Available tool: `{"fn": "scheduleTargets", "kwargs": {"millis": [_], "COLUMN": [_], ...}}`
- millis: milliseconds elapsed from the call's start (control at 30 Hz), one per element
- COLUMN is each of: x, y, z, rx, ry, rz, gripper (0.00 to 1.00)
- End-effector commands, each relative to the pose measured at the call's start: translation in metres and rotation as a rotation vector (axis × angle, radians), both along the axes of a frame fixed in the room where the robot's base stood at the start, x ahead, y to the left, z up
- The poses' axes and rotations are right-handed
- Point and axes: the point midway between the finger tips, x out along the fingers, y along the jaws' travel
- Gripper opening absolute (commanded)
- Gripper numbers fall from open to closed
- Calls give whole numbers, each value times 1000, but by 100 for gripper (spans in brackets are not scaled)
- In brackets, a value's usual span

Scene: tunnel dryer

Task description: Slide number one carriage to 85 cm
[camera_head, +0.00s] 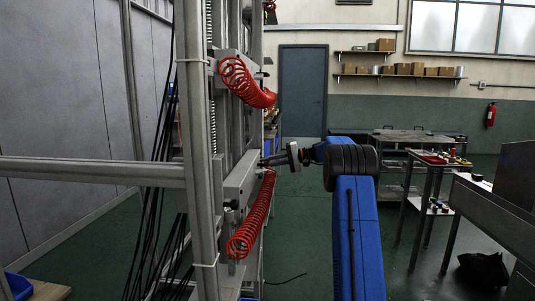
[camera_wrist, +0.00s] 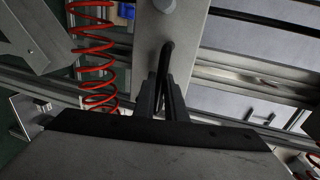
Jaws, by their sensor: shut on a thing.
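A grey carriage (camera_head: 239,183) sits on the vertical rails of the metal frame, left of centre in the head view. No number on it can be read, so I cannot tell whether it is number one. My gripper (camera_head: 266,160) reaches it from the right. In the wrist view, my gripper (camera_wrist: 164,88) is shut on a black handle (camera_wrist: 167,52) that stands out from the carriage's pale plate (camera_wrist: 180,22). I see no scale or height marking that can be read.
A red coiled hose (camera_head: 256,215) hangs below the carriage, and another (camera_head: 243,82) is higher on the frame. A frame post (camera_head: 199,200) and crossbar (camera_head: 90,171) stand at the near left. Black cables hang behind. Workbenches (camera_head: 430,165) stand at the right, with open floor between.

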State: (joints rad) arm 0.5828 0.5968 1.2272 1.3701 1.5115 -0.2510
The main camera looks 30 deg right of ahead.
Motion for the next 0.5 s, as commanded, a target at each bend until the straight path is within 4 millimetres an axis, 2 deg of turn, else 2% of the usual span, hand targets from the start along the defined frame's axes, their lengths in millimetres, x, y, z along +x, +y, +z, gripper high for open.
{"fn": "scheduleTargets", "kwargs": {"millis": [33,200,333,500], "x": [0,-1,-1,-1], "y": [0,0,0,-1], "z": [-19,-51,-60,-60], "rx": [3,1,0,0], "ry": [10,7,6,5], "rz": [1,1,1,0], "gripper": [0,0,0,0]}}
